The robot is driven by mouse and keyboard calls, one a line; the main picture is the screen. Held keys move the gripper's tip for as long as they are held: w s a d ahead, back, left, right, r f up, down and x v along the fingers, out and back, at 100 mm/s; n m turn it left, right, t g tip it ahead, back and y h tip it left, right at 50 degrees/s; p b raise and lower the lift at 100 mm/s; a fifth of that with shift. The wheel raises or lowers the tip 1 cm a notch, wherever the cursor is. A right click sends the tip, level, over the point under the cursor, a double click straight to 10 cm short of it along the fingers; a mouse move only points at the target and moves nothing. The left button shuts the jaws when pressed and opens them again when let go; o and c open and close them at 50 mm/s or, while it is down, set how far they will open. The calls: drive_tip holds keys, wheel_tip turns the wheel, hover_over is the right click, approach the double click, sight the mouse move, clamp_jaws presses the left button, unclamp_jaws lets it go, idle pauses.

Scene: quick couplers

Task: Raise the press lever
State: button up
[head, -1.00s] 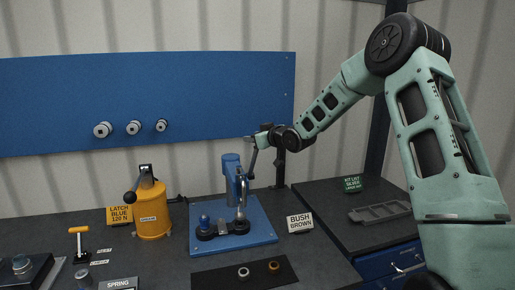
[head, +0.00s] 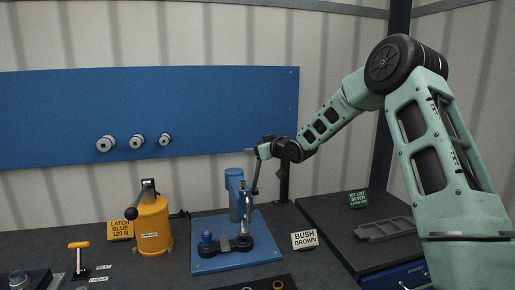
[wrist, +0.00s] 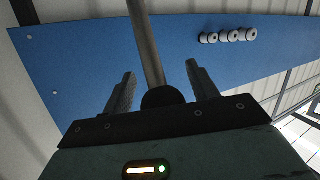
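The blue press (head: 236,193) stands on a blue base plate (head: 262,250) on the dark bench. Its lever (head: 258,174) is a thin rod that runs steeply up from the press to my gripper (head: 252,151). In the wrist view the lever rod (wrist: 146,45) runs between the two fingers of my gripper (wrist: 160,75), and its dark round knob (wrist: 163,97) sits close to the palm. Each finger stands apart from the rod, and a gap shows beside the knob. My gripper looks open around the lever end.
A yellow latch press (head: 153,226) with a black-knobbed handle stands to the left. A Bush Brown sign (head: 304,239) stands to the right. A grey tray (head: 385,229) lies on the right-hand bench. A blue panel (head: 220,110) with several grey knobs is behind.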

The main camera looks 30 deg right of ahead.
drive_tip(key=shift+s+r, duration=0.15)
drive_tip(key=shift+r, duration=0.1)
drive_tip(key=b+v, duration=0.4)
drive_tip(key=v, duration=1.3)
drive_tip(key=shift+s, duration=0.2)
drive_tip(key=shift+f, duration=0.1)
